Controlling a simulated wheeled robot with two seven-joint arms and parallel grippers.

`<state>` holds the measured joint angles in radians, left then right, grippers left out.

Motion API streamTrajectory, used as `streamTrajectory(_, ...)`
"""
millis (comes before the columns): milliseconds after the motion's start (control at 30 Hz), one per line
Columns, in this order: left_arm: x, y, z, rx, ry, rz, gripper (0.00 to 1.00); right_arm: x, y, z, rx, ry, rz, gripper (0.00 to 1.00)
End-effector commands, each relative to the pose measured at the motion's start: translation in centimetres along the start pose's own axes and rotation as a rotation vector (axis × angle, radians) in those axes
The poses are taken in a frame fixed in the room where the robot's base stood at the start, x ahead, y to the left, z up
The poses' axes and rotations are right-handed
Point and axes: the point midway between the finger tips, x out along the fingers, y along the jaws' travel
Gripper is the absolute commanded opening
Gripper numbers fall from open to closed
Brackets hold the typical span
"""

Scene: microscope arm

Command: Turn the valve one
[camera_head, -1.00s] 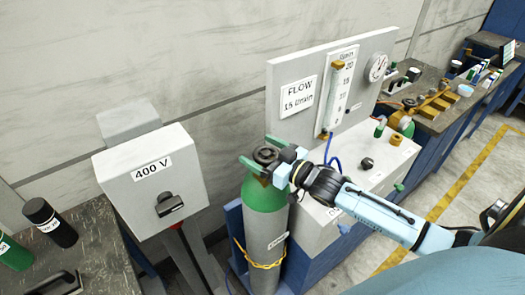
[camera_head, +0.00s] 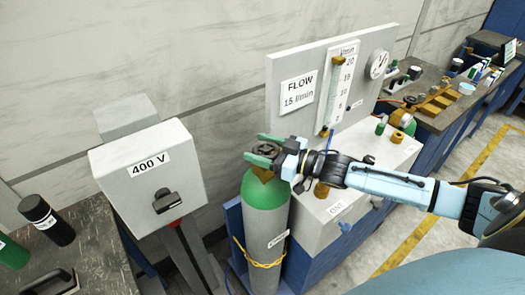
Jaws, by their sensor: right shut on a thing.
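A tall gas cylinder (camera_head: 266,225) with a green top and grey body stands upright in front of the flow panel. A dark round valve handwheel (camera_head: 266,149) sits on its top, above a brass valve body. My right gripper (camera_head: 262,150) comes in from the right with its green fingers on either side of the handwheel, and is shut on it. The fingers partly hide the wheel. My left gripper is not in view.
A flow panel (camera_head: 290,125) labelled "FLOW 15 l/min" with a flow tube (camera_head: 338,90) and a round gauge (camera_head: 377,64) stands behind. A 400 V switch box (camera_head: 140,187) is left of the cylinder. A yellow chain (camera_head: 258,262) crosses the cylinder.

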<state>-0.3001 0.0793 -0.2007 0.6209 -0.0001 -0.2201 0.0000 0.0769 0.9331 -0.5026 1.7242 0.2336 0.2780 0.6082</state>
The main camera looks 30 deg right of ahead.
Motion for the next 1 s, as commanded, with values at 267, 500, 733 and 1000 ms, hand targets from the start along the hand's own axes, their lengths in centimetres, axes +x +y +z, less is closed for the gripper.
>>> streamTrajectory(267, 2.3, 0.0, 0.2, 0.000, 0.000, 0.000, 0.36, 0.1, -0.1, 0.0, -0.006, 0.006, -0.171, 0.41)
streamTrajectory(500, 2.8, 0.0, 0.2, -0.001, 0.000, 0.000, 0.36, -0.1, -0.3, -0.1, -0.002, 0.003, -0.240, 0.41)
streamTrajectory(733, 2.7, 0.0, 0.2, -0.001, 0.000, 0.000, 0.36, -0.1, -0.3, -0.1, 0.000, 0.001, -0.243, 0.41)
streamTrajectory(1000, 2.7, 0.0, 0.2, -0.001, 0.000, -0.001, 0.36, -0.1, -0.3, -0.1, 0.001, 0.001, -0.241, 0.86)
